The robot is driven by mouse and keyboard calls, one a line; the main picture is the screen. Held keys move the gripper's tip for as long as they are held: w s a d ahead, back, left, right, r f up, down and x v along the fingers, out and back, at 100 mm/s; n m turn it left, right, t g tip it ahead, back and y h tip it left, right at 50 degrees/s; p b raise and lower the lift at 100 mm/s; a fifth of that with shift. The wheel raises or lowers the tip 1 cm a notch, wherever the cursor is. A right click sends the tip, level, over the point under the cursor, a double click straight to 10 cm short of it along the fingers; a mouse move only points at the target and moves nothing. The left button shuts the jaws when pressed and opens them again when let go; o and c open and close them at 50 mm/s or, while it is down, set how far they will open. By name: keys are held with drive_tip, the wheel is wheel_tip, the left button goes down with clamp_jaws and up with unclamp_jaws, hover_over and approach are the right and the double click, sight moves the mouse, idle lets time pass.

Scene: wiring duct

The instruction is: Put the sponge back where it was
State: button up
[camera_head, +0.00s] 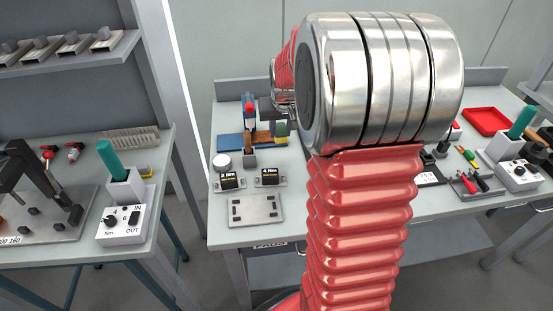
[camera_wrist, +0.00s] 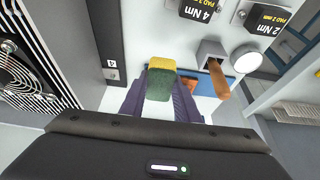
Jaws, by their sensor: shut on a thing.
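The sponge (camera_wrist: 161,70), yellow on top and dark green below, sits between the purple fingers of my gripper (camera_wrist: 160,88) in the wrist view. My gripper is shut on it. In the head view a green and yellow block, which looks like the same sponge (camera_head: 281,130), shows over the middle bench beside my arm. My arm hides most of the gripper there. I cannot tell whether the sponge touches the bench top.
The middle bench (camera_head: 225,236) carries a blue board (camera_head: 230,141), a wooden-handled tool in a grey holder (camera_head: 249,160), a white round pot (camera_head: 221,162), two torque pads and a metal plate (camera_head: 256,210). A red tray (camera_head: 486,122) lies at right. My arm blocks the bench's centre.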

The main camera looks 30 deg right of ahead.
drive_tip(key=shift+a+f, duration=0.1)
hover_over(279, 159)
drive_tip(key=s, duration=0.1)
drive_tip(key=shift+a+f, duration=0.15)
drive_tip(key=shift+f, duration=1.4)
drive_tip(key=shift+a+f, duration=0.15)
drive_tip(key=shift+f, duration=1.35)
drive_tip(key=shift+f, duration=0.1)
drive_tip(key=shift+s+f, duration=0.1)
drive_tip(key=shift+f, duration=1.65)
drive_tip(key=o, duration=1)
drive_tip(key=shift+f, duration=0.1)
